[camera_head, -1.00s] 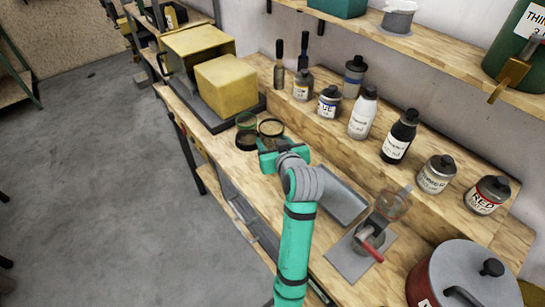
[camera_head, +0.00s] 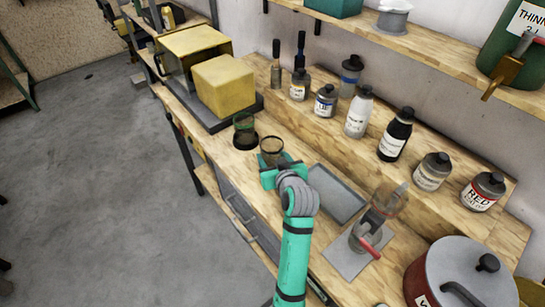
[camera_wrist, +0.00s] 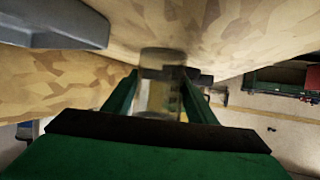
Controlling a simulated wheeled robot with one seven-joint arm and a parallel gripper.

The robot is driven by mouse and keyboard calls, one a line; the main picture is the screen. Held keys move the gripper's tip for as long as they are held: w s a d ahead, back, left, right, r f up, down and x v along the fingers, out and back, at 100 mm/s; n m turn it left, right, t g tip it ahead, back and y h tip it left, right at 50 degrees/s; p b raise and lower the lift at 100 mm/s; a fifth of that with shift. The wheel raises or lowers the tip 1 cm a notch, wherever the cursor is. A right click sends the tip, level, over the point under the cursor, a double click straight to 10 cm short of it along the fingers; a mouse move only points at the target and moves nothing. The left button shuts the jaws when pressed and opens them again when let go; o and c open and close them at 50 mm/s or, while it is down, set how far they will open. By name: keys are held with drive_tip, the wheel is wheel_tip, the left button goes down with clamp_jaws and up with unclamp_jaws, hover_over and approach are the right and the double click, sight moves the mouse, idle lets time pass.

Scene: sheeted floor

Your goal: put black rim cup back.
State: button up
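The black-rimmed clear cup (camera_head: 271,151) is upright at the end of my arm in the head view. My gripper (camera_head: 272,169) is around it. In the wrist view the see-through cup (camera_wrist: 160,88) stands between the two green fingers of my gripper (camera_wrist: 162,95), which are shut on it. Whether its base touches the bench is hidden.
A yellow block (camera_head: 224,86) sits on a dark base at the far left. A grey tray (camera_head: 335,193) lies right of my gripper. Several bottles, including a white one (camera_head: 358,112), line the raised ledge. A red pot (camera_head: 428,288) stands at the near right.

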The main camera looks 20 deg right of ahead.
drive_tip(key=o, duration=0.4)
drive_tip(key=shift+a, duration=0.25)
drive_tip(key=shift+c, duration=0.2)
drive_tip(key=shift+s+d+r, duration=0.15)
drive_tip(key=shift+s+d, duration=0.1)
drive_tip(key=shift+d, duration=0.3)
drive_tip(key=v, duration=1.1)
drive_tip(key=shift+s+a+r, duration=0.1)
drive_tip(key=shift+a+r, duration=0.1)
drive_tip(key=shift+a, duration=0.1)
drive_tip(key=shift+s+a, duration=0.15)
drive_tip(key=shift+a, duration=0.1)
drive_tip(key=shift+s+d, duration=0.15)
drive_tip(key=shift+d, duration=0.2)
drive_tip(key=shift+a, duration=0.15)
